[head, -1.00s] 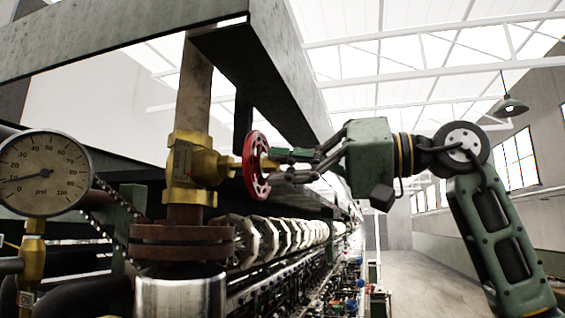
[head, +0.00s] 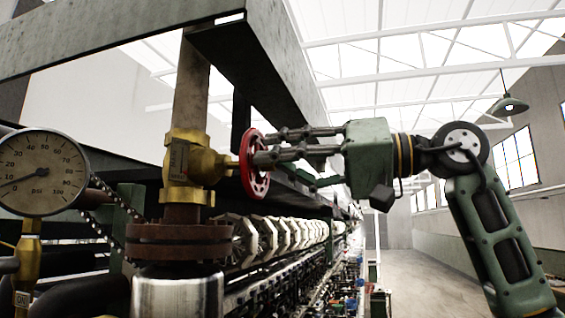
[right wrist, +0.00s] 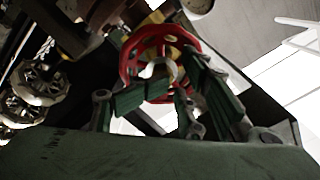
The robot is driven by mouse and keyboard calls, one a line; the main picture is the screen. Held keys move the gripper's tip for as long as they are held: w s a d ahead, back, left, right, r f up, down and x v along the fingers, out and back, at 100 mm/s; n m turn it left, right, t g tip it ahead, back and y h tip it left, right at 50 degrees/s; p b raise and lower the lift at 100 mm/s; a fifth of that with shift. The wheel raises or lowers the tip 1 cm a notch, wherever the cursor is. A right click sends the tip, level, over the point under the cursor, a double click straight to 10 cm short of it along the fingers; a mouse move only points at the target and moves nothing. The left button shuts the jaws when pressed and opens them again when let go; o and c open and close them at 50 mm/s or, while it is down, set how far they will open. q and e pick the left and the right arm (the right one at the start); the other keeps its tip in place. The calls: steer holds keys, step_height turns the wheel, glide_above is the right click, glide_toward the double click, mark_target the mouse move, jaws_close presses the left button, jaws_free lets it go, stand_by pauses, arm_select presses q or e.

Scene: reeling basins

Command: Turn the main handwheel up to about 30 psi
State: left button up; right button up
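The red handwheel (head: 247,170) sits on the brass valve (head: 190,162) in the head view. It also shows in the right wrist view (right wrist: 129,64). My right gripper (head: 262,148) reaches it from the right, its fingertips at the wheel's face and rim. In the right wrist view the green-padded fingers are apart and overlap the wheel's lower and right parts; whether they clamp it is hidden. The round pressure gauge (head: 60,165) is at the left, marked in psi up to 100. Its needle points left, near the low end of the scale. My left gripper is out of view.
A grey steel beam frame (head: 270,85) runs above the valve. A rusty flange (head: 180,240) and pipe stand below it. A row of pale reels (head: 285,233) recedes behind. Open floor (head: 415,280) lies to the right.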

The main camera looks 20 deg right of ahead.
steer(key=m, duration=0.9)
steer(key=s+d+m, duration=0.1)
steer(key=m, duration=0.8)
steer(key=d+m, duration=0.1)
steer(key=m, duration=0.8)
steer(key=shift+s+d, duration=0.1)
steer(key=shift+s, duration=0.25)
